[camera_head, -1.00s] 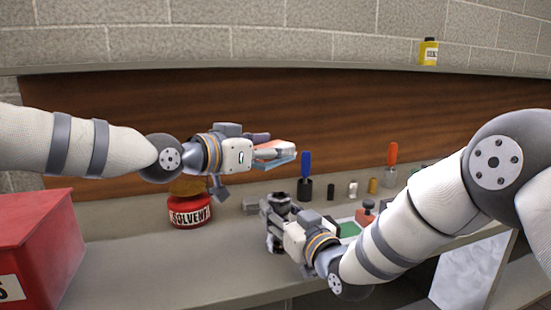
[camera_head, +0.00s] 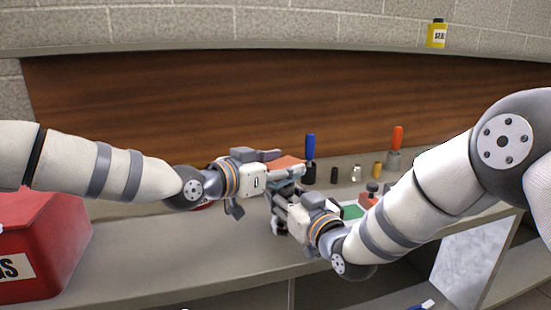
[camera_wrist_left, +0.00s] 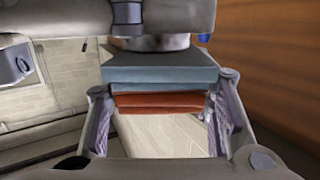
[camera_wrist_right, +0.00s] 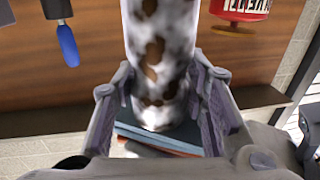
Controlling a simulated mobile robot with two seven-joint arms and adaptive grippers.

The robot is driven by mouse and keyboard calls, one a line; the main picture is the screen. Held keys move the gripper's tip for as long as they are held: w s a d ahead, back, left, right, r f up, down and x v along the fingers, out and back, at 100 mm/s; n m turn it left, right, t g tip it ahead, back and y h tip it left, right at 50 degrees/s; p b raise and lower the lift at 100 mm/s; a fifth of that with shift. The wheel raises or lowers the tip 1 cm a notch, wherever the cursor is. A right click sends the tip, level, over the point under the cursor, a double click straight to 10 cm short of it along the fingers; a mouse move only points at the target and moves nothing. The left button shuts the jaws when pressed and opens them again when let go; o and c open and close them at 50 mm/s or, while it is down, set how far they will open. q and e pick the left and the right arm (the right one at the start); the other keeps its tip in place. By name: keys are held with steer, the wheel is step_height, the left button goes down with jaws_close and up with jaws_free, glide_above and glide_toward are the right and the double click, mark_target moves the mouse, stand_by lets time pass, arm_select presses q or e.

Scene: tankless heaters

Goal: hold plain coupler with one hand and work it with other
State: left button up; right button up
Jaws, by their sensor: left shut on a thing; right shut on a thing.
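The plain coupler appears to be the white cylinder with brown mottling (camera_wrist_right: 160,60) in the right wrist view. My right gripper (camera_head: 281,204) is shut on it, with a finger pad on each side. My left gripper (camera_head: 288,166) is shut on a folded cloth or pad with blue-grey layers (camera_wrist_left: 160,72) and orange-red layers (camera_wrist_left: 160,103). The pad lies close against the coupler's end in the right wrist view; exact contact is hard to tell. In the head view the grippers are close together, left above right, and largely hide the coupler.
A red box (camera_head: 40,245) stands at the left. A blue-handled tool (camera_head: 310,148), small cylinders, an orange-handled tool (camera_head: 397,140) and a red-based item (camera_head: 368,197) stand along the bench at right. A yellow bottle (camera_head: 437,34) is on the upper shelf. The front bench (camera_head: 180,265) is clear.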

arm_select(q)
steer(key=shift+w+d+f, duration=0.1)
steer(key=shift+w+d, duration=0.2)
steer(key=shift+d, duration=0.6)
steer(key=shift+s+a, duration=0.25)
steer(key=shift+a, duration=0.5)
steer(key=shift+s+a, duration=0.25)
steer(key=shift+a, duration=0.5)
steer(key=shift+w+d, duration=0.25)
steer(key=shift+d, duration=0.6)
steer(key=shift+w+d, duration=0.25)
steer(key=shift+d, duration=0.6)
steer(key=shift+s+a, duration=0.3)
steer(key=shift+a, duration=0.6)
steer(key=shift+s+a, duration=0.25)
steer(key=shift+a, duration=0.6)
steer(key=d, duration=0.1)
steer(key=w+d, duration=0.1)
steer(key=d, duration=0.1)
steer(key=shift+d, duration=0.1)
steer(key=shift+s+a, duration=0.25)
steer(key=shift+a, duration=0.55)
steer(key=shift+s+a, duration=0.2)
steer(key=shift+a, duration=0.6)
steer(key=shift+r, duration=4.2)
arm_select(e)
steer(key=o, duration=1.4)
